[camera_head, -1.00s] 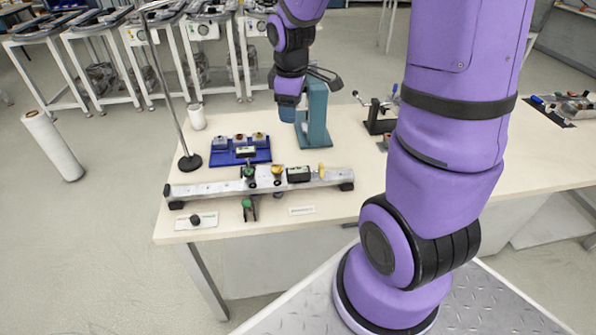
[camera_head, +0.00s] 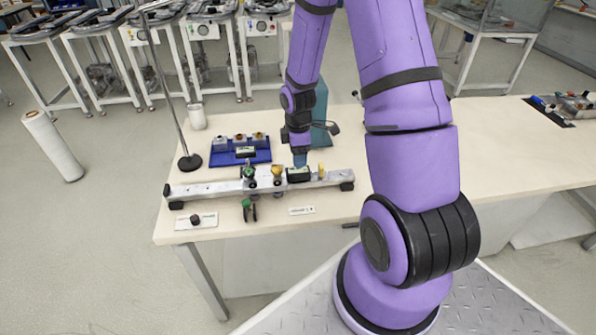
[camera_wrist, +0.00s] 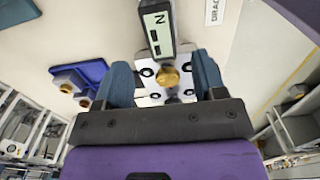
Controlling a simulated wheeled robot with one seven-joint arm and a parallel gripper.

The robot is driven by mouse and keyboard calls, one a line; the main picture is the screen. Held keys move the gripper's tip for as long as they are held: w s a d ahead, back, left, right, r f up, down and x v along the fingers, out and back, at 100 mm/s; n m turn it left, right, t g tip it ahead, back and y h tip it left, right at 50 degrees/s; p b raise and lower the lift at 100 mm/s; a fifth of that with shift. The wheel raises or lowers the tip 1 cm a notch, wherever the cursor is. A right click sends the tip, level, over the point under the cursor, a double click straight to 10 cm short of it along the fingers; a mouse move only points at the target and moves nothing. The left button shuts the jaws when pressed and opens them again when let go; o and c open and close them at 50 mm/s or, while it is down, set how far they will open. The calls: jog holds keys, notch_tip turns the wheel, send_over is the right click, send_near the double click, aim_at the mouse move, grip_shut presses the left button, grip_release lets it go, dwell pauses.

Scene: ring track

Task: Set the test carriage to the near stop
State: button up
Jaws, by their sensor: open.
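A pale metal rail (camera_head: 225,187) on black feet lies along the table's front left. On it stand a green knob (camera_head: 248,172), a yellow knob (camera_head: 277,172), a dark display box (camera_head: 298,175) and a small yellow post (camera_head: 321,170). No readable label tells me which part is the test carriage. My gripper (camera_head: 299,160) hangs over the rail near the display box. In the wrist view, my open teal fingers (camera_wrist: 164,82) lie either side of a light plate with a brass knob (camera_wrist: 169,76). The display (camera_wrist: 157,33) is just beyond. I cannot tell whether they touch.
A blue tray (camera_head: 228,158) of small blocks sits behind the rail, with a lamp stand (camera_head: 190,160) to its left. A teal stand (camera_head: 321,120) rises behind my gripper. A dark knob on a plate (camera_head: 195,219) lies in front. The table's right side is mostly clear.

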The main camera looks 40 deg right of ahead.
aim_at(298, 170)
notch_tip(298, 170, down, 7)
jog(key=shift+f, duration=0.15)
dwell(0.4)
